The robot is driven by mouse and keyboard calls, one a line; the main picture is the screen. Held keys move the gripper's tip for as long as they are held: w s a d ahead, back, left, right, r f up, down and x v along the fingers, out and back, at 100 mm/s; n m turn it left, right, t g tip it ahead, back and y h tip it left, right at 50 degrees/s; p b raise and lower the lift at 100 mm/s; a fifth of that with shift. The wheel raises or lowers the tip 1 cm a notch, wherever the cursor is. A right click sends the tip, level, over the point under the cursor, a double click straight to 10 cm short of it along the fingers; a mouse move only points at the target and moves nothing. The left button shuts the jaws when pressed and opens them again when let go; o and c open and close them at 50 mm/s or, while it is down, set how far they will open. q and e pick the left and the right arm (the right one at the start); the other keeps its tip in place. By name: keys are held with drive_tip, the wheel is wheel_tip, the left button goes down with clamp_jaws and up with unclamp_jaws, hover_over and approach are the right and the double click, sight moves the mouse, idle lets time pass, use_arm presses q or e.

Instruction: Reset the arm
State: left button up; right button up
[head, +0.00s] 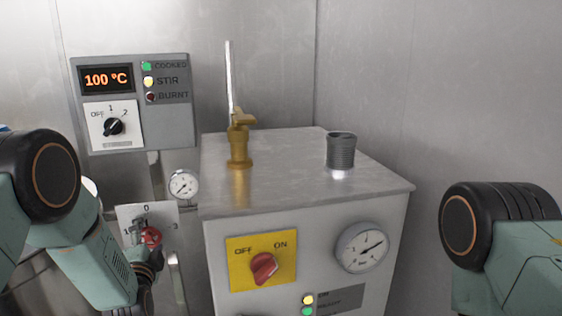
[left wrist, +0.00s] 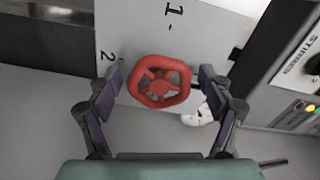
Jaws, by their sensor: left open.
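My left gripper (head: 148,258) is at the lower left of the head view, by a red handwheel (head: 151,238) on a pale numbered plate (head: 128,213). In the left wrist view the same red handwheel (left wrist: 159,82) lies between the two dark fingers of the left gripper (left wrist: 160,92). The fingers are spread, with a gap to the wheel on each side. The plate (left wrist: 215,30) carries the marks 1 and 2. My right arm shows at the right edge of the head view. Its gripper is out of the picture.
A metal cabinet (head: 300,200) stands in the middle with a red OFF/ON knob (head: 264,268), a gauge (head: 362,247), a brass valve (head: 239,145) and a grey threaded pipe stub (head: 341,152). A control panel (head: 172,125) reading 100 °C is on the left wall. A small gauge (head: 183,185) sits below it.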

use_arm(q)
drive_tip(key=shift+s, duration=0.1)
drive_tip(key=v, duration=1.2)
drive_tip(key=x, duration=1.2)
drive_tip(key=shift+w, duration=0.2)
drive_tip(key=shift+f+n+b, duration=0.15)
drive_tip(key=shift+n+b, duration=0.4)
drive_tip(key=shift+n, duration=0.35)
drive_tip(key=shift+s+n+b, duration=0.15)
drive_tip(key=shift+n+b, duration=0.45)
drive_tip(key=shift+n, duration=0.5)
drive_tip(key=n+b, duration=0.2)
drive_tip(key=n, duration=0.2)
drive_tip(key=n+b, duration=0.2)
drive_tip(key=n, duration=0.2)
drive_tip(key=shift+n+b, duration=1.1)
drive_tip(key=shift+n, duration=0.6)
